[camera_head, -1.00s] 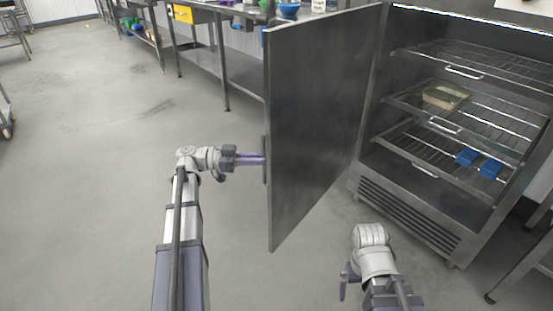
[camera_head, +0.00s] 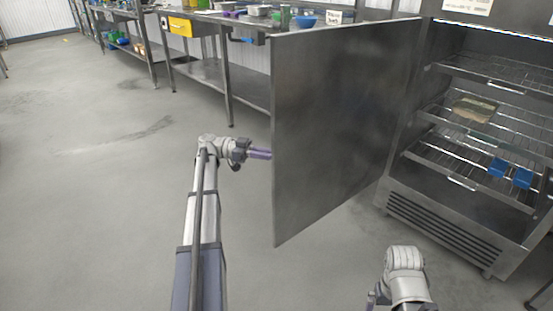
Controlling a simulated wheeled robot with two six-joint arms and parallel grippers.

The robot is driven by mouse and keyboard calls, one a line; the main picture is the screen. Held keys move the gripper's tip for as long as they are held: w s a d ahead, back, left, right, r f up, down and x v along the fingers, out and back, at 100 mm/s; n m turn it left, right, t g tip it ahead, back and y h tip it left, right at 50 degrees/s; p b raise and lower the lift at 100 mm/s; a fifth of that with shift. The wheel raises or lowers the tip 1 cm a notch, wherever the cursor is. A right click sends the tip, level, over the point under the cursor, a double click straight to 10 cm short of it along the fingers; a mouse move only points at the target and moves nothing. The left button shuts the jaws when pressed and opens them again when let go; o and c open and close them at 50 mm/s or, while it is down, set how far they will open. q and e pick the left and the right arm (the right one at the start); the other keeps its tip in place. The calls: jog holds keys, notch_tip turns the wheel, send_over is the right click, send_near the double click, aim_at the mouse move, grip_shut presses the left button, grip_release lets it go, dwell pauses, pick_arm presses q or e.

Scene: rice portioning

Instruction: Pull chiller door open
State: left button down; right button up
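The chiller door (camera_head: 340,125) is a grey metal panel standing wide open, swung out from the chiller (camera_head: 450,215) on the right. Its inner face shows; the handle on the far face is hidden. My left gripper (camera_head: 260,154) reaches the door's free edge from the left. Its purple fingers go out of sight at or behind that edge, so I cannot tell whether they hold the handle. My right gripper (camera_head: 375,295) is low at the bottom right, apart from the door, with its fingers mostly hidden or cut off.
Inside the chiller are wire shelves (camera_head: 500,70), a packaged item (camera_head: 474,109) and blue items (camera_head: 497,168). The floor to the left is clear.

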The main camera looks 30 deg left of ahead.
pick_arm(q)
jog(key=shift+w+a, duration=0.25)
jog(key=shift+a, duration=0.05)
pick_arm(e)
jog(key=shift+s+a, duration=0.1)
jog(key=shift+a, duration=0.1)
pick_arm(q)
jog(key=c, duration=0.9)
grip_release()
